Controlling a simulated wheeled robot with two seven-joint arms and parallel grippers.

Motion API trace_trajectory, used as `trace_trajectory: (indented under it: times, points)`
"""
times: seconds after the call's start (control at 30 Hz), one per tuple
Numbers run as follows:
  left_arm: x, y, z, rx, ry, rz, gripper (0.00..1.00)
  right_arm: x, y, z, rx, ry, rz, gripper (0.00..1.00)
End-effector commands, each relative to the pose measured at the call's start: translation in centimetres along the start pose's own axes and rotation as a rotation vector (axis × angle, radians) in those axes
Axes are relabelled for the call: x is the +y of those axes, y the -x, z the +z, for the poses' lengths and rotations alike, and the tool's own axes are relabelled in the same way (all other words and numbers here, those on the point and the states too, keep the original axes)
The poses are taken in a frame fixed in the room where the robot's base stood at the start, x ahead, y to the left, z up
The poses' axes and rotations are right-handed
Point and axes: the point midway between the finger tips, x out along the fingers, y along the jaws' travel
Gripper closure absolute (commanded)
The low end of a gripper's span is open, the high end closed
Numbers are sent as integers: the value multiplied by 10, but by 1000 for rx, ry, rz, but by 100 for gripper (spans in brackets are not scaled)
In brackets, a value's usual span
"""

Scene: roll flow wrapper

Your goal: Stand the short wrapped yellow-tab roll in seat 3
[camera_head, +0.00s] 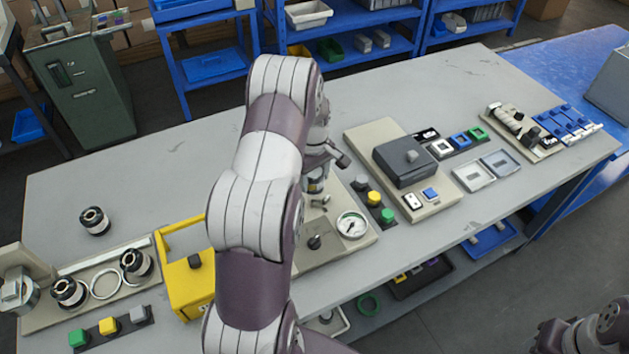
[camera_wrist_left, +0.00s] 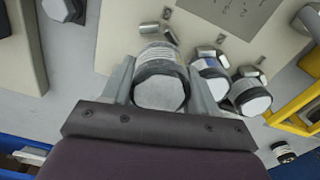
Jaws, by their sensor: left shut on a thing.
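My left gripper (camera_wrist_left: 162,92) is shut on a short roll (camera_wrist_left: 160,88) with a pale wrapped side, a dark band and a white end facing the camera. No yellow tab shows on it. Two similar rolls stand just right of it in the wrist view, one with a blue band (camera_wrist_left: 208,78) and one with a dark band (camera_wrist_left: 250,96), on a beige board (camera_wrist_left: 125,35). In the head view my left arm hides most of this board and the held roll.
A yellow frame (camera_head: 185,265), a pressure gauge (camera_head: 352,226) and a row of buttons (camera_head: 374,198) are close by. Black-and-silver rolls (camera_head: 70,292) stand at the left, one (camera_head: 95,221) alone on the table (camera_head: 150,175). The table's back left is clear.

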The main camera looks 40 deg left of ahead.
Motion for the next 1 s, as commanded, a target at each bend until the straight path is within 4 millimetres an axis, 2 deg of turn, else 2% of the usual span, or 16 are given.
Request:
trace_trajectory:
  times: [0.13, 0.33, 0.73, 0.77, 0.8, 0.83, 1.0]
  points:
    - [7, -11, -10, -1, -1, -1, 82, 0, 4, 0, 0, 0, 0, 51]
    - [8, -44, -10, -1, -2, -1, 82, 0, 11, -1, 0, 0, 0, 51]
    - [8, -53, -10, 0, -3, 1, 82, 0, 6, -1, 0, 0, 0, 51]
    - [8, -51, -10, 0, -2, 0, 32, 0, 8, -1, 0, 0, 0, 51]
    - [8, -51, -10, 0, -2, 0, 19, 0, 8, -1, 0, 0, 0, 51]
    - [8, -51, -10, 0, -2, 0, 16, 0, 8, -1, 0, 0, 0, 51]
    - [8, -51, -10, 0, -3, 0, 16, 0, 8, -1, 0, 0, 0, 51]
